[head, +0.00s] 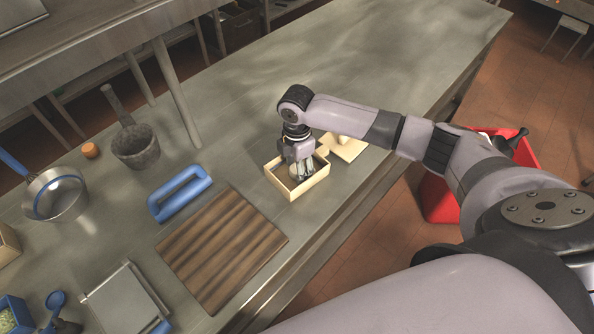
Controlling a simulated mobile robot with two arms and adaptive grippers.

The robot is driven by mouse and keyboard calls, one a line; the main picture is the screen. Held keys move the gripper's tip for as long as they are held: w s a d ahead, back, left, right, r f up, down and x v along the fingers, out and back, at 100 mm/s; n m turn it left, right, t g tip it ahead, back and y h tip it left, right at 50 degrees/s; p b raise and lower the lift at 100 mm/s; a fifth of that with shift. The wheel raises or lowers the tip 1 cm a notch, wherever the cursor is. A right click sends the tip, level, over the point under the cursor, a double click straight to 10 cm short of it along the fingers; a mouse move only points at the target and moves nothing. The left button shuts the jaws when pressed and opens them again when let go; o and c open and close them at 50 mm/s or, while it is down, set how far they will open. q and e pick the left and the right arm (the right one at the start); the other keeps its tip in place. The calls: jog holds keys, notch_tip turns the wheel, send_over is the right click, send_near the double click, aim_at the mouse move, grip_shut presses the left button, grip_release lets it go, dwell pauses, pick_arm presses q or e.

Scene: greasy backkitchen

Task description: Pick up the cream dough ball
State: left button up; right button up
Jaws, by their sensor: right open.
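My right gripper (303,178) points down into a small open cream wooden box (296,192) on the steel counter. Its jaws are open. My left gripper is not in view.
A cream lid (352,151) lies beside the box. A ridged brown board (222,248), a blue-handled tool (180,193), a stone mortar (136,147) and a steel pan (56,196) stand to the left. A red bin (437,200) is beyond the counter edge. The far counter is clear.

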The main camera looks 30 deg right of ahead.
jog(key=c, duration=0.7)
jog(key=shift+r, duration=0.1)
